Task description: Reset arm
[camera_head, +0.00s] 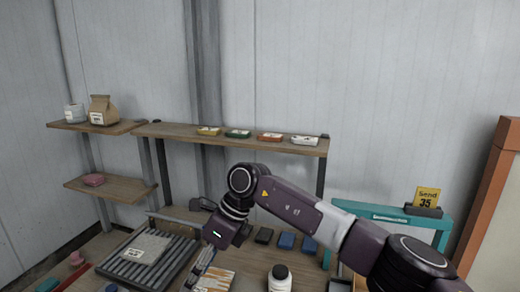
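My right arm comes in from the lower right and reaches over the work table to the middle of the view. My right gripper (217,234) hangs at the end of the dark purple wrist, pointing down and left. Its fingers are too small and dark to tell whether they are open or shut. A pale, narrow item (199,266) shows just below it; I cannot tell whether the gripper touches it. My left gripper is not in view.
A grey slatted tray (112,266) holding a pale packet (147,248) lies at left. A dark-capped white bottle (280,278) stands in front. Wooden shelves (167,130) hold small packs behind. A teal frame (438,222) with a yellow sign (427,197) stands right.

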